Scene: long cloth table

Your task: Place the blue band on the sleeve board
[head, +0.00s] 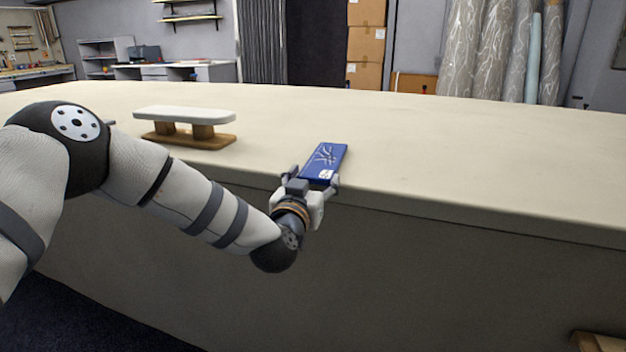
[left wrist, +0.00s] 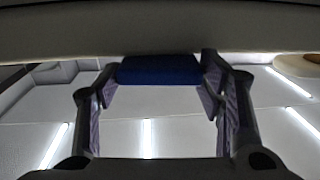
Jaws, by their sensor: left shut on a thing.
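The blue band (head: 326,162) is a flat dark-blue piece with white marks and a small white label. In the head view it is at the table's front edge, pointing away from me. My left gripper (head: 311,184) is shut on its near end. In the left wrist view the band (left wrist: 158,69) shows as a blue strip between the two fingertips (left wrist: 158,82). I cannot tell whether the band touches the tabletop. The sleeve board (head: 184,115) has a pale padded top on wooden posts and a wooden base. It stands on the table, left of and behind the gripper. My right gripper is not in view.
The long cream cloth table (head: 450,150) is clear to the right of the band and behind it. A small dark thing (head: 110,122) shows partly behind my left arm, beside the sleeve board. Fabric rolls (head: 500,50) and cardboard boxes (head: 366,42) stand beyond the table.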

